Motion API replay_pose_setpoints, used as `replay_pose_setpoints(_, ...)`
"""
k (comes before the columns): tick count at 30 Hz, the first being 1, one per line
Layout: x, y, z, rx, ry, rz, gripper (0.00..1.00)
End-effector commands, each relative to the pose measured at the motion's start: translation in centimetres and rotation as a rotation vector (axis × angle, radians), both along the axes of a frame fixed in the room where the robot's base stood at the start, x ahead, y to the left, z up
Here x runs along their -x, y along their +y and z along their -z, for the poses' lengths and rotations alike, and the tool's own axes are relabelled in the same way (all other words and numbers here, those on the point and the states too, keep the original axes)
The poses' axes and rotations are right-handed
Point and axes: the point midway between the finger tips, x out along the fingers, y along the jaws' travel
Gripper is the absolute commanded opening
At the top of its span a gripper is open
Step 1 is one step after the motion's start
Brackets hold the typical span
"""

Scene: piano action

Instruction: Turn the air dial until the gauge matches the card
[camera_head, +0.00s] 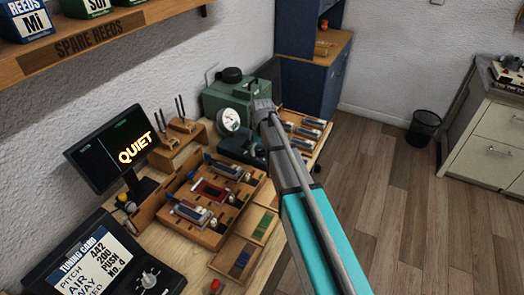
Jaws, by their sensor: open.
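The tuning card (88,262) is at the lower left; its legible parts include PITCH, AIR, WAY, 442, 200, PUSH and NO. 4. A round white gauge (228,121) stands at the front of a green machine (226,96) at the back of the bench; its reading is too small to tell. A black knob (231,75) sits on top of that machine, and a silver-topped knob (148,279) is beside the card. I cannot tell which is the air dial. My gripper (263,105) is open and appears empty, right of the gauge in the picture, overlapping the machine's right side.
Wooden trays (208,236) with reed parts and a tool rack (170,145) fill the bench middle. A SPARE REEDS shelf (98,40) hangs at upper left. Open floor (390,200), a bin (424,128) and drawers (490,150) are at right.

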Motion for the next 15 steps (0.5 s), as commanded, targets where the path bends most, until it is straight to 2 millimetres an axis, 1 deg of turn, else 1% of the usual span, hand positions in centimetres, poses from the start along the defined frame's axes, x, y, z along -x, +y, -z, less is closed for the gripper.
replay_pose_setpoints(10,-0.04,0.00,-0.02,0.000,-0.001,0.008,0.88)
replay_pose_setpoints(15,-0.05,0.02,-0.02,0.000,-0.001,0.045,0.88)
